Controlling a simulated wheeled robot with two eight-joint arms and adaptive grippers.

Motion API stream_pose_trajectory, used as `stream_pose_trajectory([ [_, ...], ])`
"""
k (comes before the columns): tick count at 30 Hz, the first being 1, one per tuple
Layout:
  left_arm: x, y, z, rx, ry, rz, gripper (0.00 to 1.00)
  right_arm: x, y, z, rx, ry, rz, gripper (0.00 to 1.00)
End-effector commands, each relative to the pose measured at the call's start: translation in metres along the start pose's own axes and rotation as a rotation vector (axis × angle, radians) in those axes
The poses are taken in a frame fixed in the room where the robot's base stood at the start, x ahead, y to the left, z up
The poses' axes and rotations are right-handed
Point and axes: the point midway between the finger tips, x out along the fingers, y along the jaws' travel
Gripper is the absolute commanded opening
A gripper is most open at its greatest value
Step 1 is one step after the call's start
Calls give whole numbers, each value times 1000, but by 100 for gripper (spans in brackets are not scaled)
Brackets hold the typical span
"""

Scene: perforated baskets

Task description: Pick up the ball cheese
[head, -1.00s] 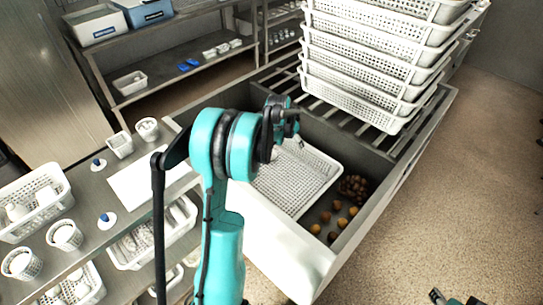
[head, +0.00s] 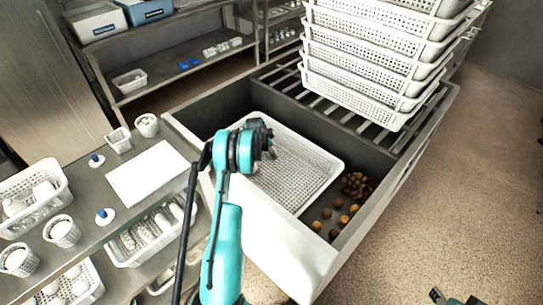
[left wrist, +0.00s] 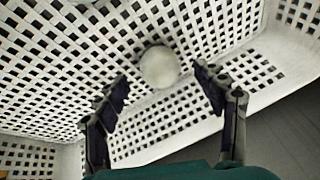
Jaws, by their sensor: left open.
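The ball cheese (left wrist: 160,67) is a small pale round ball in the left wrist view. It lies in a white perforated basket (left wrist: 100,35), near where the floor meets a side wall. The basket also shows in the head view (head: 318,172); I cannot make out the ball there, where my left arm covers part of the basket. My left gripper (left wrist: 161,76) is open, with one finger on each side of the ball in the picture and no clear contact. Part of my right arm's end (head: 455,298) shows at the bottom edge of the head view; its jaws are unclear.
The basket sits in a grey sink-like bin (head: 210,108). Several brown and orange round items (head: 340,204) lie beside it. A tall stack of white baskets (head: 370,60) stands on slats behind. A table (head: 120,215) with cups and baskets is at left.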

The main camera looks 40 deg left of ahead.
Motion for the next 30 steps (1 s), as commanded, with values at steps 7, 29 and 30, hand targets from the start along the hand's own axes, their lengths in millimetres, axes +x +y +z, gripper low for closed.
stream_pose_trajectory([
  [7,26,0,0,0,0,0,70,11,0,8,0,0,0,40],
  [29,22,-1,-2,0,0,0,15,9,0,6,0,0,0,40],
  [30,20,-2,-2,0,0,0,15,8,0,6,0,0,0,40],
])
